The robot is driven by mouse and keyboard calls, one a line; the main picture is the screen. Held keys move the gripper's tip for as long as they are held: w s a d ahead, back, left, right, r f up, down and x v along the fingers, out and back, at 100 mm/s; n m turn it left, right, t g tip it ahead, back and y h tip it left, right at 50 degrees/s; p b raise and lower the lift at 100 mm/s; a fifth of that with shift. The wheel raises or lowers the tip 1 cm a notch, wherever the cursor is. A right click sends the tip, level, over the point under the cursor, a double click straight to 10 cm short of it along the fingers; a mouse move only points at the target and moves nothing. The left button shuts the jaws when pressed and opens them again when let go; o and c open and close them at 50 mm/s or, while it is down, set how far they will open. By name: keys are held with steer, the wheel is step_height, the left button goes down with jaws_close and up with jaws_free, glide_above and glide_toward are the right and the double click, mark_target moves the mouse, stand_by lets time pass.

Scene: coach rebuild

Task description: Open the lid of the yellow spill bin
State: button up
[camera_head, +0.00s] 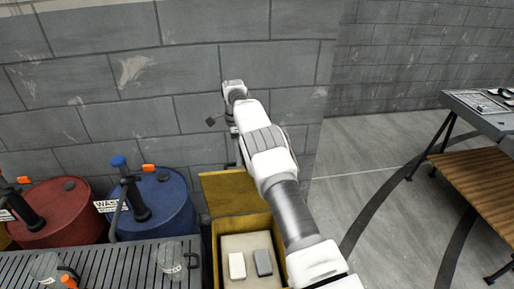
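The yellow spill bin (213,252) stands at the bottom centre, against the block wall. Its yellow lid (228,192) is raised at the back, tilted up toward the wall, and the bin's inside shows. In it, a white block (237,265) and a grey block (263,262) lie on a pale surface. My arm reaches up from the lower right, across the bin's right side. My gripper (233,150) is beyond the lid, near the wall, mostly hidden behind my arm. Its fingers are too small and covered to read, and I cannot tell whether it touches the lid.
A blue drum (172,205) and a red drum (68,205) with pumps stand left of the bin. A slatted grey bench (115,265) with clear mugs is in front of them. A table (490,115) and wooden bench (490,180) stand at right. The floor between is clear.

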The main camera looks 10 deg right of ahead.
steer(key=s+d+r+b, duration=0.2)
steer(key=s+d+r, duration=0.3)
steer(key=d+r, duration=0.4)
steer(key=shift+d+r+b, duration=0.2)
steer(key=shift+d+b, duration=0.15)
steer(key=shift+d, duration=0.45)
